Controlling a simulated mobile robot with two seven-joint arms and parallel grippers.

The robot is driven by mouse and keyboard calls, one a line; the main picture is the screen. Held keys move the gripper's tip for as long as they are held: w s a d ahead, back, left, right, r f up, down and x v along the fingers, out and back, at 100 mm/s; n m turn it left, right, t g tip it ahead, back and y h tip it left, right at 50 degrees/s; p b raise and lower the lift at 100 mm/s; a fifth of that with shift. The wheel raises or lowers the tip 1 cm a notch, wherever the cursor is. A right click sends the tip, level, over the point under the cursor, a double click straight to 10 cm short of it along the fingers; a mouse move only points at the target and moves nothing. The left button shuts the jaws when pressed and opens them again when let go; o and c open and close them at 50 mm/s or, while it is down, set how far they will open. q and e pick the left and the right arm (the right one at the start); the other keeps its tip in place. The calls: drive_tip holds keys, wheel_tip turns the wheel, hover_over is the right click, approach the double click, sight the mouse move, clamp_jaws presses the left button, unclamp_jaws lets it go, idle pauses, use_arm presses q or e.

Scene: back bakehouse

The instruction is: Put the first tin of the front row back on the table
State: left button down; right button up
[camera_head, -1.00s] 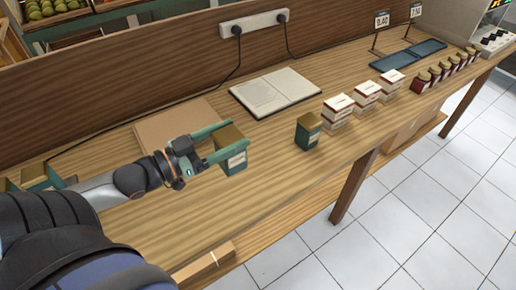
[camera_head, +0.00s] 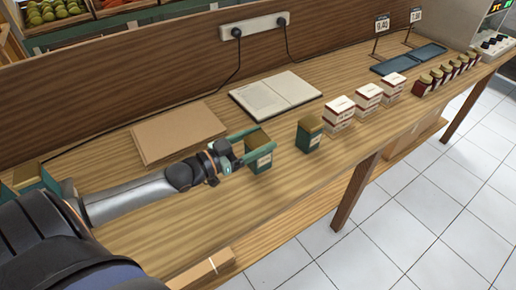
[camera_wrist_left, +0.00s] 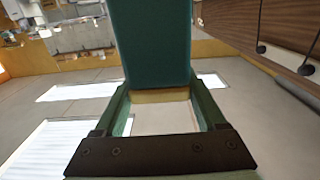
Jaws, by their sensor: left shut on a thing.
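A dark green tin with a gold-brown lid and a pale label (camera_head: 262,161) is held in my left gripper (camera_head: 260,142). The green fingers are shut on its two sides. It is upright, close above or on the table (camera_head: 225,190); I cannot tell whether its base touches. A like tin (camera_head: 309,138) stands upright on the table just to its right, with a gap between them. In the left wrist view the held tin's plain green side (camera_wrist_left: 152,45) rises between the fingers. My right gripper is not in view.
White boxes (camera_head: 340,115) stand in stacks right of the standing tin, then jars with red contents (camera_head: 424,85). An open book (camera_head: 275,95) and a flat brown board (camera_head: 180,133) lie behind. A green container (camera_head: 35,178) is at the far left. Bare table lies in front.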

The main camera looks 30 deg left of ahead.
use_arm(q)
drive_tip(key=shift+f, duration=1.3)
drive_tip(key=shift+f, duration=0.1)
unclamp_jaws()
drive_tip(key=shift+s, duration=0.1)
drive_tip(key=shift+s, duration=0.2)
drive_tip(key=p+v, duration=0.1)
drive_tip(key=v, duration=1)
drive_tip(key=shift+s+a, duration=0.2)
drive_tip(key=shift+s, duration=0.05)
